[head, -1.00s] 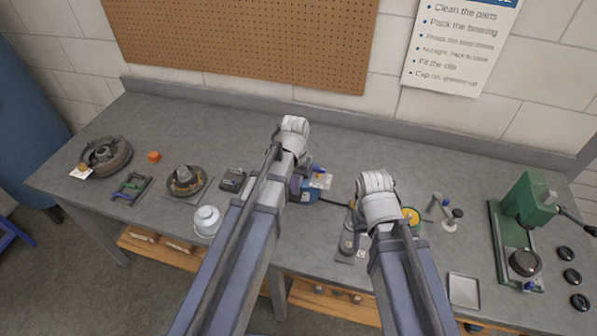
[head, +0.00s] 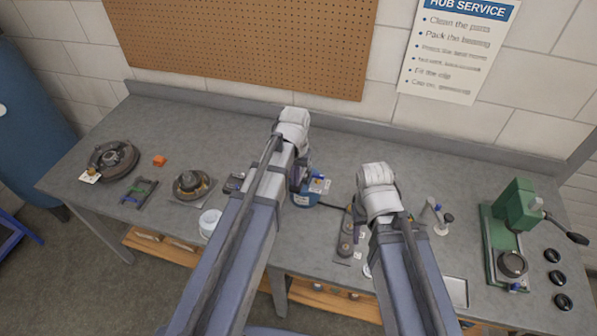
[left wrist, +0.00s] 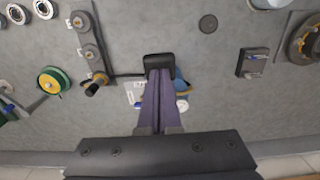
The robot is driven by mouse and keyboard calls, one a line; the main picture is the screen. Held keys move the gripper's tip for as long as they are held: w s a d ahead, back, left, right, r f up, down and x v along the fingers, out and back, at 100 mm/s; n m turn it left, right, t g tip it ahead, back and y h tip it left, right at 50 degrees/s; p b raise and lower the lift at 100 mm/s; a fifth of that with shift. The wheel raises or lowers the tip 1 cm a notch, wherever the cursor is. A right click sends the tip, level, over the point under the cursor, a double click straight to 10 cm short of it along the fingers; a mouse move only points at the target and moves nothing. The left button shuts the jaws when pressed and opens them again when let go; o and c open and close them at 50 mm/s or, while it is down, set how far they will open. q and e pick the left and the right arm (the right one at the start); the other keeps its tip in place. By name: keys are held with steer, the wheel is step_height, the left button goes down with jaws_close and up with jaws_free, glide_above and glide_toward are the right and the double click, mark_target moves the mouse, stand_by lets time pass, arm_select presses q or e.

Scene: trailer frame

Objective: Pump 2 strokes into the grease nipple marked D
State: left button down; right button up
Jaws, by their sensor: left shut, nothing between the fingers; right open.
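A blue grease pump (head: 306,196) stands mid-bench, with a dark hose running right to a dark bar (head: 345,238) bearing several round fittings. In the left wrist view the bar (left wrist: 90,45) is upper left, and a dark hose end with a brownish collar (left wrist: 95,88) is at its lower fitting. No letter is readable there. My left gripper (left wrist: 159,75) is shut and empty, its purple fingers over the pump, tips at a black pad (left wrist: 158,61); contact cannot be told. The blue pump body (left wrist: 182,86) is partly hidden. My right gripper is hidden behind its arm.
A green press (head: 508,222) stands at the right, with black rings beside it. The rear bench is mostly clear.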

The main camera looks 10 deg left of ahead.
arm_select(q)
steer(key=shift+w+r+p, duration=0.15)
steer(key=shift+r+p, duration=2.15)
steer(key=shift+r, duration=0.35)
steer(key=shift+f, duration=0.1)
arm_select(e)
step_height(320, 180, up, 5)
steer(key=shift+r, duration=0.1)
steer(key=shift+s, duration=0.1)
